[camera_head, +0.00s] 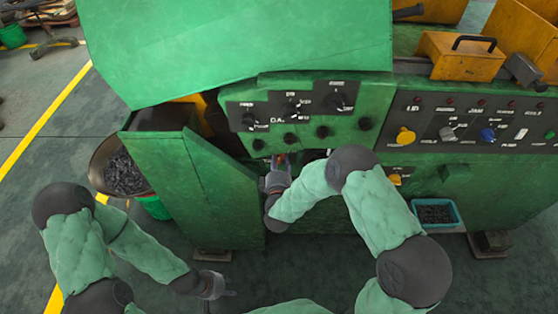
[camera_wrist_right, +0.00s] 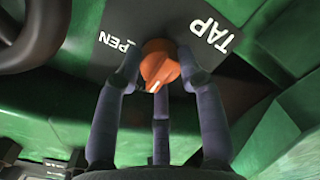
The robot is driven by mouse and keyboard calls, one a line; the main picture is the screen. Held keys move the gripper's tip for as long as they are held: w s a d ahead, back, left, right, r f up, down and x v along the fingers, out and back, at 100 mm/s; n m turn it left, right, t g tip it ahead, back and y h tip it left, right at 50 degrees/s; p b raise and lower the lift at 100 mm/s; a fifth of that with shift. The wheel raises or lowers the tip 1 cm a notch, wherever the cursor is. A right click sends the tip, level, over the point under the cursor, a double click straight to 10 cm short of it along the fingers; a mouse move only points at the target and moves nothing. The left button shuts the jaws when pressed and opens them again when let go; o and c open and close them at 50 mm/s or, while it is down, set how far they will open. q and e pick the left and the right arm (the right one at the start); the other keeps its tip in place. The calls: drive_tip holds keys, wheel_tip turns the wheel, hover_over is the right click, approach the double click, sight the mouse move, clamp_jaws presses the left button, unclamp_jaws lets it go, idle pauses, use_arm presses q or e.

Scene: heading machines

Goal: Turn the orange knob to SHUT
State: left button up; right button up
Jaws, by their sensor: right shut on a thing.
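The orange knob (camera_wrist_right: 158,66) sits on a dark label plate in the right wrist view. Its white mark points toward the bottom of that picture, between my fingers. White lettering beside it reads "PEN", partly covered, and "TAP". My right gripper (camera_wrist_right: 160,75) has its fingers around the knob and is shut on it. In the head view my right gripper (camera_head: 281,164) is at the machine front below the dark knob panels, and I cannot make out the held knob there. My left gripper (camera_head: 226,293) is low at the bottom, away from the machine; its fingers are too small to judge.
The green machine (camera_head: 250,30) has panels with black knobs, a yellow knob (camera_head: 405,136) and a blue knob (camera_head: 487,135). An open green door (camera_head: 165,180) stands left of my right gripper. A teal bin (camera_head: 458,222) of dark parts is at right. Floor is clear at lower left.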

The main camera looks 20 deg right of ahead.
drive_tip(key=shift+a, duration=0.1)
idle(0.3)
drive_tip(key=o, duration=1.1)
drive_tip(key=shift+o, duration=0.2)
drive_tip(key=v, duration=1.2)
